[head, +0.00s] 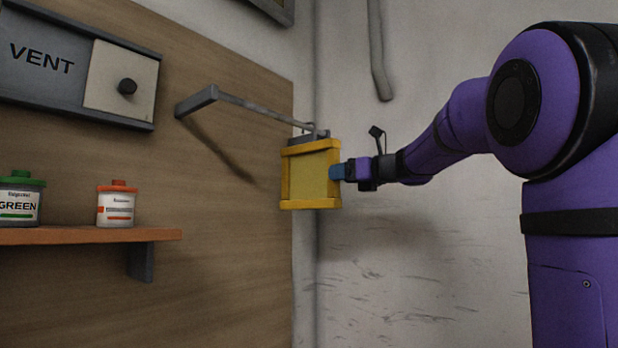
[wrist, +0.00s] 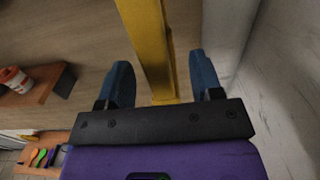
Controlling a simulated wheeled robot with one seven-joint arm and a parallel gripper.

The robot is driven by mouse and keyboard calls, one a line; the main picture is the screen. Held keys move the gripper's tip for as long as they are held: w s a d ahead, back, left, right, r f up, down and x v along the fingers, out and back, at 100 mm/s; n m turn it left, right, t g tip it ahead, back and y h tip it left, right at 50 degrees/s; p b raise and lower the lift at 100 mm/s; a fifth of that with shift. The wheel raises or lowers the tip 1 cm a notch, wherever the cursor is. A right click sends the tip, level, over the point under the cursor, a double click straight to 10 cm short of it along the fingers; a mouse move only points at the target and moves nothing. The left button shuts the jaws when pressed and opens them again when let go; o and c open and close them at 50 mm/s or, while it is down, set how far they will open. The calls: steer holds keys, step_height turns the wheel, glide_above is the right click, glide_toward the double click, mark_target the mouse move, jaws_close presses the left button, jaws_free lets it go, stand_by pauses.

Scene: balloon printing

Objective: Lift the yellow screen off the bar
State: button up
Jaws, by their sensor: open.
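The yellow screen (head: 314,176) is a yellow frame with a paler panel, hanging upright from the end of the grey bar (head: 262,108). My gripper (head: 335,172) is at the screen's right edge. In the wrist view, the yellow frame's edge (wrist: 152,45) runs between the two blue fingers of my gripper (wrist: 160,85). The fingers stand apart, with a gap on each side of the frame. The screen's hook on the bar is too small to make out clearly.
The bar juts from a wooden panel (head: 235,220). At left, a shelf (head: 90,236) carries a green-lidded jar (head: 20,200) and an orange-lidded jar (head: 117,206). A VENT box (head: 75,62) is above. The white wall (head: 420,270) is close behind my arm.

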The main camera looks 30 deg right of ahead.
mark_target(326, 161)
steer(key=shift+x, duration=2.55)
steer(key=shift+a+r, duration=0.1)
steer(key=shift+a, duration=0.15)
jaws_close()
steer(key=shift+r, duration=0.45)
step_height(326, 161, up, 3)
steer(key=shift+f, duration=0.1)
steer(key=v, duration=1.8)
steer(key=shift+s, duration=0.1)
steer(key=shift+r, duration=1.95)
